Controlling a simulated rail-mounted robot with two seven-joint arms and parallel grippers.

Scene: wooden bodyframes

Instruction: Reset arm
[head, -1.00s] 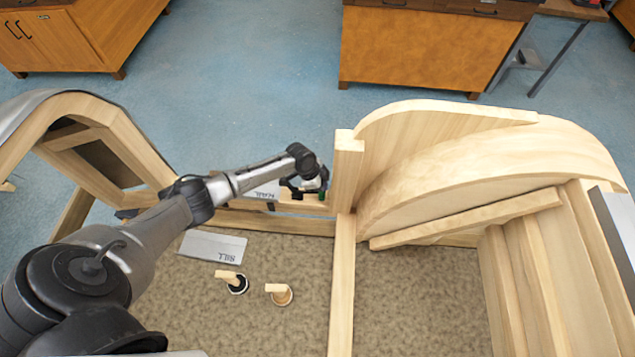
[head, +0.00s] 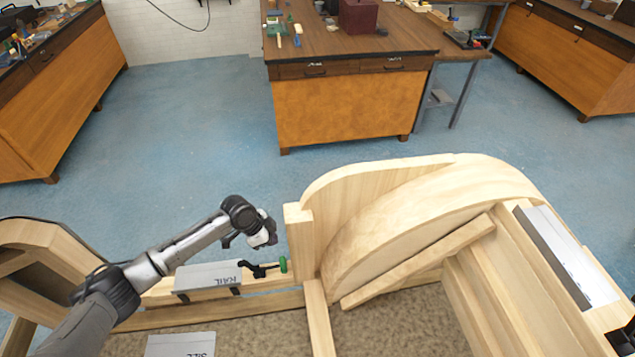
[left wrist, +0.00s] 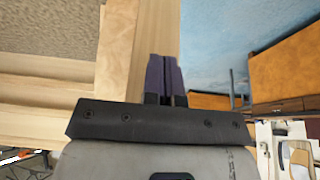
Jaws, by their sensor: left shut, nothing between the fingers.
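My left gripper (head: 262,236) is at the end of my left arm, above and apart from the wooden frame's cross rail, beside the upright post (head: 300,238). In the left wrist view its dark fingers (left wrist: 163,78) are together with nothing between them. Below it a black clamp with a green end (head: 283,264) sits on the rail next to the grey plate marked RAIL (head: 208,276).
A curved wooden wheel arch (head: 430,215) stands to the right of the post. A grey plate marked SILL (head: 180,345) lies at the bottom edge. A workbench (head: 345,105) stands behind, with open blue floor (head: 200,130) between.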

